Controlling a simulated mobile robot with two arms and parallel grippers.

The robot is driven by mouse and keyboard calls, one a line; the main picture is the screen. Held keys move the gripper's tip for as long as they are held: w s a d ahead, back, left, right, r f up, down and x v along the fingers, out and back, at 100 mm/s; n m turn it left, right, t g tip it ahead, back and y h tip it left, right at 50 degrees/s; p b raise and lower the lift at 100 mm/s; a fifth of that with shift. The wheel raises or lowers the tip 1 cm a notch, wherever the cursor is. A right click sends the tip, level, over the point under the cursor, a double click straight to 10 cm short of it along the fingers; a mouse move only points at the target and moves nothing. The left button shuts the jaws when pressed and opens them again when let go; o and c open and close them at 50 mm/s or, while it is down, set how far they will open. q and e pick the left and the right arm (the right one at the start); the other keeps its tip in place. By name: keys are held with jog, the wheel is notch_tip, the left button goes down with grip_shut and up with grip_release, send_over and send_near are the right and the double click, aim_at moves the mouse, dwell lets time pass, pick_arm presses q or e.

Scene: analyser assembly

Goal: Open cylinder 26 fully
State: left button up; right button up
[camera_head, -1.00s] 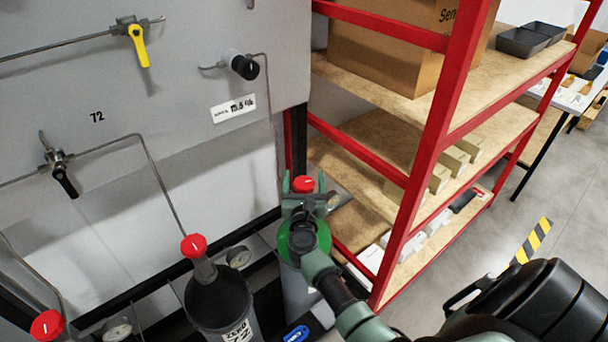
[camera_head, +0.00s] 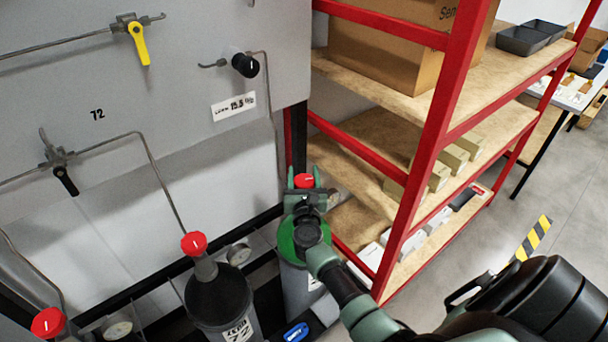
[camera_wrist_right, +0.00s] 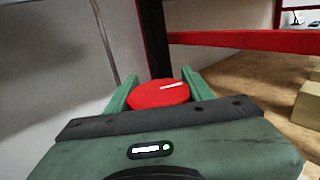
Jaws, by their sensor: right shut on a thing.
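A grey gas cylinder with a green shoulder (camera_head: 288,246) stands at the right end of the row below the wall panel. Its number is hidden behind my arm, so I cannot read whether it is 26. My right gripper (camera_head: 304,181) is on top of it, shut on the red valve knob (camera_head: 304,180). In the right wrist view the red knob (camera_wrist_right: 160,94) sits between the two green fingers, with a white mark on its top pointing to the right. My left gripper does not show.
A dark-shouldered cylinder (camera_head: 218,295) with a red knob (camera_head: 193,244) stands to the left. Another red knob (camera_head: 47,323) is at the lower left. A red-framed shelf (camera_head: 430,150) stands close on the right. A blue-labelled item (camera_head: 296,332) lies below the cylinder.

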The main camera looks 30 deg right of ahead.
jog(key=n+t+y, duration=0.1)
jog(key=n+y, duration=0.1)
jog(key=a+n+t+y+b, duration=0.1)
jog(key=y, duration=0.2)
jog(key=shift+w+n, duration=0.15)
jog(key=shift+n, duration=0.25)
jog(key=shift+a+f+n+t+y+b, duration=0.1)
jog(key=shift+a+n+t+y+b, duration=0.1)
jog(key=shift+n+y+b, duration=0.65)
jog(key=shift+a+f+n+t+y+b, duration=0.1)
jog(key=shift+a+n+y+b, duration=0.2)
jog(key=shift+y, duration=0.95)
jog(key=shift+s+a+r+n+g+y+b, duration=0.15)
jog(key=shift+a+n+g+y+b, duration=0.25)
jog(key=shift+n+g+y+b, duration=1.2)
jog(key=shift+s+a+n+g+y+b, duration=0.2)
jog(key=shift+a+n+g+y+b, duration=0.3)
jog(key=shift+n+y+b, duration=2.05)
jog(key=shift+s+a+r+n+g+y+b, duration=0.1)
jog(key=shift+s+a+n+g+y+b, duration=0.15)
jog(key=shift+n+g+y+b, duration=1.85)
jog(key=shift+m+t+y+p, duration=0.45)
jog(key=shift+m+t+y, duration=0.4)
jog(key=shift+m, duration=0.25)
jog(key=o, duration=1.4)
jog(key=shift+c, duration=0.2)
jog(key=shift+r, duration=0.15)
